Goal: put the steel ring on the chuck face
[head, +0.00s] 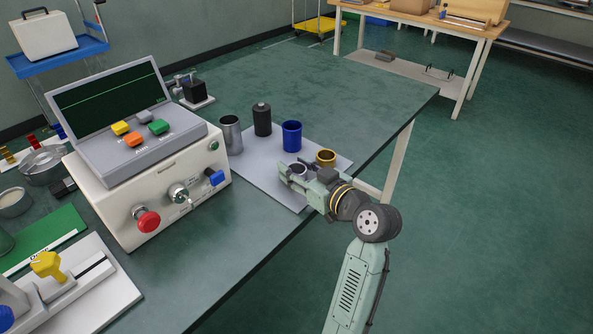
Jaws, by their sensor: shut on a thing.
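My gripper (291,174) reaches in from the right, low over the grey mat (258,172) near the table's front edge. It is shut on the steel ring (298,168), a short silvery open ring. The fingers hide part of the ring, and I cannot tell whether it still touches the mat. I cannot pick out the chuck face with certainty.
A steel cylinder (230,134), a black cylinder (262,119), a blue cup (291,136) and a brass ring (325,158) stand close by on the mat. A control box (150,180) with a screen stands left. The table's far right is clear.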

